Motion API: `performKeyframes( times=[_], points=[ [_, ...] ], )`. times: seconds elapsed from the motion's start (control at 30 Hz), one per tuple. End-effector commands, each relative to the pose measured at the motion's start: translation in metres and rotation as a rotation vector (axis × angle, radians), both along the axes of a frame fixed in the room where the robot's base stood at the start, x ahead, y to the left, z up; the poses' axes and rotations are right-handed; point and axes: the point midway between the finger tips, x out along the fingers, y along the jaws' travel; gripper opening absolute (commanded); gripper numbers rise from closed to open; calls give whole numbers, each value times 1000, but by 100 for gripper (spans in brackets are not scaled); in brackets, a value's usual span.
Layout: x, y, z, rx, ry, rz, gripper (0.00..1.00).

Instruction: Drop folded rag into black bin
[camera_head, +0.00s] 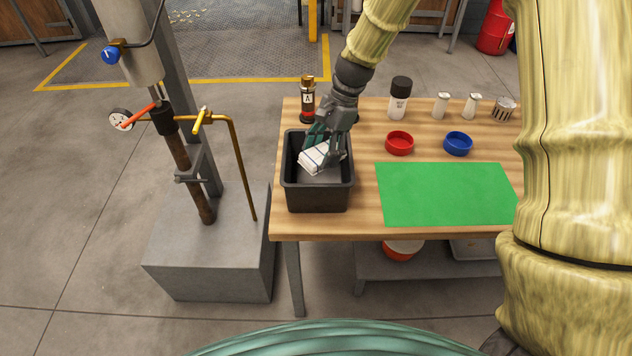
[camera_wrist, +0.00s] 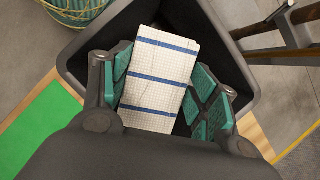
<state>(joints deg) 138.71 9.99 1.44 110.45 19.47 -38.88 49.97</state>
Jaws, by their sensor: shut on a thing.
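The folded rag (camera_head: 316,158) is white with blue stripes. It also shows between the finger pads in the wrist view (camera_wrist: 157,80). My gripper (camera_head: 328,150) points down and is shut on the rag, with green pads on both sides of it in the wrist view (camera_wrist: 163,100). The black bin (camera_head: 318,197) stands on the left end of the wooden table. The rag and fingertips are over the bin's opening, seemingly within its rim; their exact height above the bin floor is hard to tell.
The wooden table (camera_head: 365,215) carries a green mat (camera_head: 447,194), a red bowl (camera_head: 399,143) and a blue bowl (camera_head: 458,143) right of the bin. An amber bottle (camera_head: 308,100) stands behind the bin. A pipe stand on a concrete block (camera_head: 215,250) is to the left.

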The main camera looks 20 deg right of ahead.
Motion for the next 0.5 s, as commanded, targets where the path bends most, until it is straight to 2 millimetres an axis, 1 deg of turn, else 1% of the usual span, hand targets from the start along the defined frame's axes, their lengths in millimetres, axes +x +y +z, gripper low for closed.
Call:
performKeyframes(
  times=[0.27, 0.3, 0.37, 0.4, 0.43, 0.5],
  points=[
    [0, 0, -1, 0, 0, 0, 38],
    [0, 0, -1, 0, 0, 0, 64],
    [0, 0, -1, 0, 0, 0, 75],
    [0, 0, -1, 0, 0, 0, 82],
    [0, 0, -1, 0, 0, 1, 85],
    [0, 0, -1, 0, 0, 1, 85]
  ],
)
